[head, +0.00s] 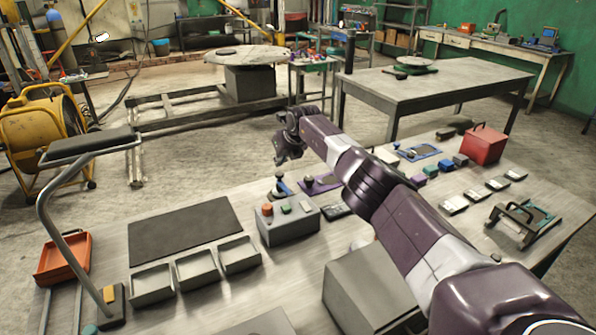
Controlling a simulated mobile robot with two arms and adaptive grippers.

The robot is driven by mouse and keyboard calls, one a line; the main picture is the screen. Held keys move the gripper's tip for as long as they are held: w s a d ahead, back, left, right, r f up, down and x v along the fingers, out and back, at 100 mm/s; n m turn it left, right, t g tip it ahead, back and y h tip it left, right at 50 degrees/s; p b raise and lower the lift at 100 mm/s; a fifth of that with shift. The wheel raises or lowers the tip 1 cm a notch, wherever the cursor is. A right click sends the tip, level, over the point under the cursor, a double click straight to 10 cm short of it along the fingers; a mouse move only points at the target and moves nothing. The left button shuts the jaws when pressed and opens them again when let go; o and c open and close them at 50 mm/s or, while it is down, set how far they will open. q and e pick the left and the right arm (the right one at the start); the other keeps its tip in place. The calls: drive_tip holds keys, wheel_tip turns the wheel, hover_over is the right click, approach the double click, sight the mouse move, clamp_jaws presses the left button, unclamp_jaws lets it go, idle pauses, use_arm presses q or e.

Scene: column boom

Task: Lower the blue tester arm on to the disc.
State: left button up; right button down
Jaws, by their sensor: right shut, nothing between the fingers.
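My right gripper (287,154) is shut and empty, in the air above the far edge of the workbench. My right arm reaches to it from the lower right and hides part of the bench. A blue plate (418,152) with small fittings lies on the bench, right of my forearm. A small blue piece (281,187) with a dark knob stands below my gripper, apart from it. A purple plate (318,184) with an upright knob lies beside it. I cannot tell for sure which blue part is the tester arm, nor make out the disc. My left gripper is not in view.
A grey control box (288,220) with buttons stands in front of the knob. Open trays (197,269) and a dark mat (185,230) lie left. A red box (483,146) and small blocks stand right.

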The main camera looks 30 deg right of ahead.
drive_tip(key=v, duration=1.1)
drive_tip(key=shift+s+r, duration=0.3)
